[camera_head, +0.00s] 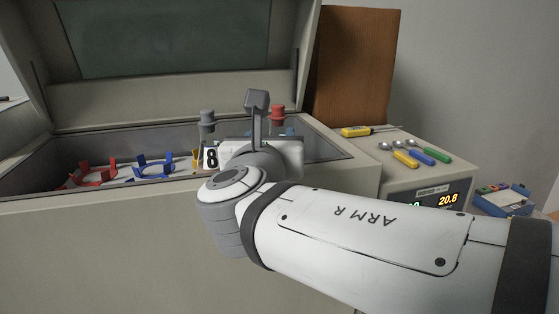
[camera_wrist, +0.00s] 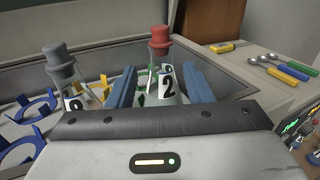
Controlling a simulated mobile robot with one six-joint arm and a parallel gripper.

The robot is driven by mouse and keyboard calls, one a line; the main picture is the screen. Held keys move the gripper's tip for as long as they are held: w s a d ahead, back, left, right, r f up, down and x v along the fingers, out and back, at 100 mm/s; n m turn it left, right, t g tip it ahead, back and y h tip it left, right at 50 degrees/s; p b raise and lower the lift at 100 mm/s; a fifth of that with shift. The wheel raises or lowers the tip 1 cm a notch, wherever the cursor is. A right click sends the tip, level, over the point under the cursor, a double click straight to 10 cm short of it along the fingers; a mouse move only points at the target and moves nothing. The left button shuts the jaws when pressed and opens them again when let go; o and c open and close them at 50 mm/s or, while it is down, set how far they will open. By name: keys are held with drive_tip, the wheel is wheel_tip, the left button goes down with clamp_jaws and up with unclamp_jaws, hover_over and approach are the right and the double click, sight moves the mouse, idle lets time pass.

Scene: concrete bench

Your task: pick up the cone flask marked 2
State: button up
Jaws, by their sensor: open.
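The cone flask marked 2 (camera_wrist: 167,84) has a red stopper and a white label with a black 2. It stands upright in the wrist view. My gripper (camera_wrist: 158,72) has its two blue fingers apart, one on each side of the flask in the picture. I cannot tell how far the flask is between them, and I see no contact. In the head view the red stopper (camera_head: 277,113) shows behind my wrist, which hides most of the flask and the fingers.
A grey-stoppered flask marked 8 (camera_head: 211,157) stands close left. Red (camera_head: 88,174) and blue (camera_head: 150,167) ring holders sit in the open-lidded bath. The bath's walls (camera_head: 340,146) surround the flasks. Spoons (camera_head: 406,157) and a yellow-handled tool (camera_head: 357,131) lie to the right.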

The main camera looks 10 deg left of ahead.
sight(274, 125)
drive_tip(key=w+p, duration=0.1)
drive_tip(key=w, duration=0.2)
drive_tip(key=w+a+p, duration=0.1)
drive_tip(key=w, duration=0.3)
drive_tip(key=shift+w+a, duration=0.1)
drive_tip(key=shift+a, duration=0.1)
clamp_jaws()
